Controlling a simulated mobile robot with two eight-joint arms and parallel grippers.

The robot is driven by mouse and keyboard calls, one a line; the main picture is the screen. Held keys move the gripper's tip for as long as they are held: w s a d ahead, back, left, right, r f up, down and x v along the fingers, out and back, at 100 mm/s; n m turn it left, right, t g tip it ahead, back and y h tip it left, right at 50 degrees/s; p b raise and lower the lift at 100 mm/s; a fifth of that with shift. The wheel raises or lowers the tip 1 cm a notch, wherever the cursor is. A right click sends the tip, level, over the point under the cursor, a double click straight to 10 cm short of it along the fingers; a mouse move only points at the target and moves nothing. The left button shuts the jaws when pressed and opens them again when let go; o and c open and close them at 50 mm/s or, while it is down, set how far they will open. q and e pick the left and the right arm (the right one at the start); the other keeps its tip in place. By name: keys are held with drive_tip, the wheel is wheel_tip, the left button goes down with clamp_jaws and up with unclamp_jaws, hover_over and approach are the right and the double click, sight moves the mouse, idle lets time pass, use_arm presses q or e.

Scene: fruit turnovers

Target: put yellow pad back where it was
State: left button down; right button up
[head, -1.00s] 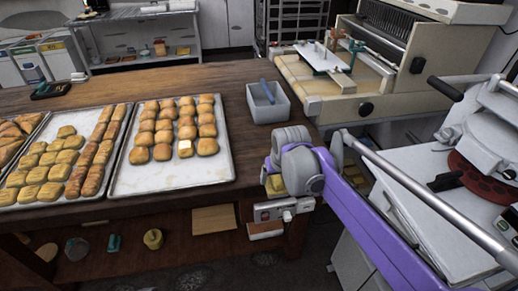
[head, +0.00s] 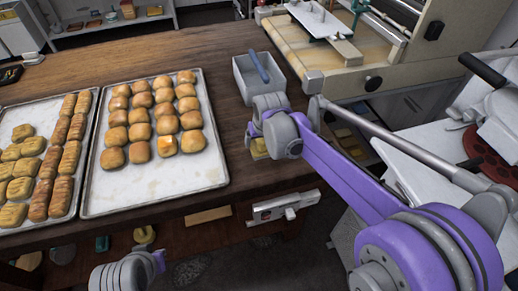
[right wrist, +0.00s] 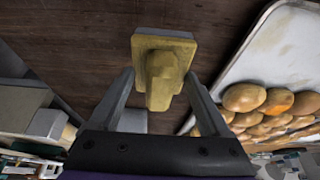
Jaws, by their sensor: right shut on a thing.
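The yellow pad (right wrist: 165,41), a flat yellow block with a raised handle, is between the two fingers of my right gripper (right wrist: 160,82) in the right wrist view. My right gripper is shut on its handle. Dark wood of the table (right wrist: 85,40) shows behind the pad; I cannot tell if they touch. In the head view only a bit of the yellow pad (head: 258,148) shows at the table's right end, below the grey wrist joint that hides most of my right gripper. Part of my left arm shows at the bottom left; its gripper fingers do not show.
A grey bin (head: 243,85) with a blue-handled tool (head: 259,67) stands just behind my right wrist. A tray of round buns (head: 150,185) and a tray of pastries (head: 64,212) lie to the left. A dough machine (head: 340,60) stands at the back right. Bare wood lies between bun tray and bin.

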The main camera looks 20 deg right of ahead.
drive_tip(key=shift+w+f, duration=0.1)
drive_tip(key=shift+f, duration=2.3)
drive_tip(key=shift+f, duration=0.15)
drive_tip(key=o, duration=1)
